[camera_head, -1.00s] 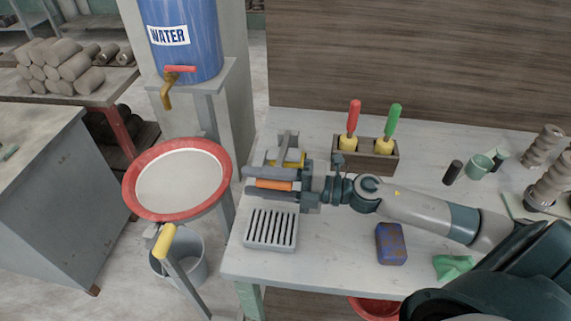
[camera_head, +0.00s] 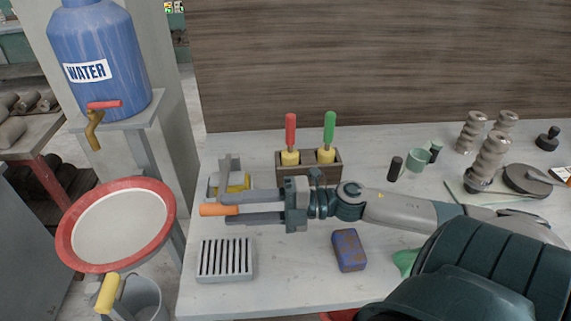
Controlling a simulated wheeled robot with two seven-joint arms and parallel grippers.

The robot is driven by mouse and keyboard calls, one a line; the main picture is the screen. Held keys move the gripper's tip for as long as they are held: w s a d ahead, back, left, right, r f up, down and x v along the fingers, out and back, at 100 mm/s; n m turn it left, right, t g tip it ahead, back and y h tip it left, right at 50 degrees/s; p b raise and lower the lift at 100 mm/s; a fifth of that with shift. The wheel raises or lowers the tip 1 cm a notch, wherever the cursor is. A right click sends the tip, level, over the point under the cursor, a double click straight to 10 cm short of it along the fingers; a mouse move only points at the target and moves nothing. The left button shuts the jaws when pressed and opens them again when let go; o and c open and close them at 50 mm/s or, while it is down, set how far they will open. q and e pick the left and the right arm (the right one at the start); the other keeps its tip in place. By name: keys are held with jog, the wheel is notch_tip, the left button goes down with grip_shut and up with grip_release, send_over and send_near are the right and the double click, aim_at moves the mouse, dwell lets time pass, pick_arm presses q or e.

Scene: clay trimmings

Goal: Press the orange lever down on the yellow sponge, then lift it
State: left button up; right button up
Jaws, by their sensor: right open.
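The orange lever (camera_head: 213,210) points left at the left end of the table. The yellow sponge (camera_head: 238,183) sits just behind it, partly hidden by a grey press-like frame (camera_head: 226,166). My right gripper (camera_head: 230,208) reaches in from the right. Its two fingers are apart, one on the far side and one on the near side of the lever's right part. The lever's orange end sticks out left past the fingertips. I cannot tell whether the fingers touch it, or whether the lever bears on the sponge. My left gripper is not in view.
A slotted grey tray (camera_head: 226,260) lies in front of the gripper, and a blue-brown block (camera_head: 348,250) to its right. A wooden holder (camera_head: 309,170) with red- and green-handled tools stands behind. A red-rimmed basin (camera_head: 117,183) is beyond the table's left edge.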

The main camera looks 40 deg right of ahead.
pick_arm(q)
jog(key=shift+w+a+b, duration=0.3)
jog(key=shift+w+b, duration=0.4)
jog(key=shift+b, duration=0.1)
pick_arm(e)
jog(key=v, duration=1)
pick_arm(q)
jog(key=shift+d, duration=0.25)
